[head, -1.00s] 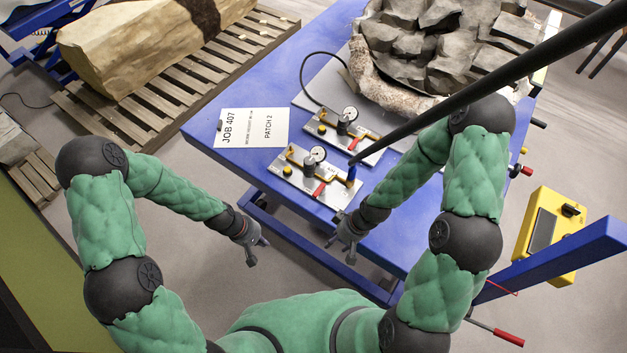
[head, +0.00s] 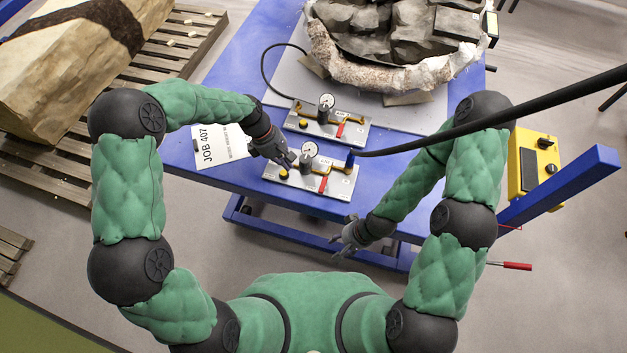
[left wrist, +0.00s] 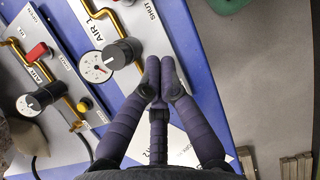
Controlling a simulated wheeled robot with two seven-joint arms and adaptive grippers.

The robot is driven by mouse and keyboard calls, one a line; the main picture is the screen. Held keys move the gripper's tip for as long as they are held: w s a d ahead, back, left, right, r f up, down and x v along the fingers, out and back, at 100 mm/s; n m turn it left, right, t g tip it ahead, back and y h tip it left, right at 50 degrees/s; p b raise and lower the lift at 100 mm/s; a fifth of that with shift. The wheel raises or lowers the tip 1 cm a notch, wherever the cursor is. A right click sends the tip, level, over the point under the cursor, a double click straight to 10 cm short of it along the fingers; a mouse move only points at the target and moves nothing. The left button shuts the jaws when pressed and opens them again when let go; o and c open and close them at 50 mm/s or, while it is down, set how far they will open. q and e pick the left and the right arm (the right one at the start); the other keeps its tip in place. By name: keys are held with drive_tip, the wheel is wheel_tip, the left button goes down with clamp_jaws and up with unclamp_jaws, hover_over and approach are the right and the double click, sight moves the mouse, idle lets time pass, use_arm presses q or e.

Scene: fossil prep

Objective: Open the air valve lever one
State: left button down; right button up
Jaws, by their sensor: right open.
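The near valve panel (head: 340,186) lies on the blue table, with a gauge, brass pipe and red lever (head: 323,184) set crosswise to the pipe. In the left wrist view this panel (left wrist: 141,28) is marked AIR 1 and SHUT; a bit of red shows at the top edge. My left gripper (head: 289,163) is over this panel's left end, beside the gauge and left of the lever. Its fingertips (left wrist: 160,72) are together with nothing between them. My right gripper (head: 338,242) is open and empty, in front of the table's near edge.
A second similar panel (head: 354,137) with its own red lever (head: 340,130) lies just behind. A job sheet (head: 222,142) is left of the panels. A black hose (head: 480,122) runs from the near panel to the right. A plaster-jacketed fossil block (head: 330,55) stands behind.

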sight(323, 187)
idle(0.3)
use_arm(q)
drive_tip(key=x, duration=1)
drive_tip(key=d, duration=0.1)
drive_tip(key=s+d, duration=0.1)
drive_tip(key=d, duration=0.1)
drive_tip(key=shift+d, duration=0.35)
drive_tip(key=shift+s, duration=0.1)
drive_tip(key=shift+s+d+n+p, duration=0.15)
drive_tip(key=shift+s+n+p, duration=0.15)
drive_tip(key=shift+n, duration=0.3)
use_arm(e)
drive_tip(key=shift+a+r, duration=0.1)
drive_tip(key=shift+r, duration=0.25)
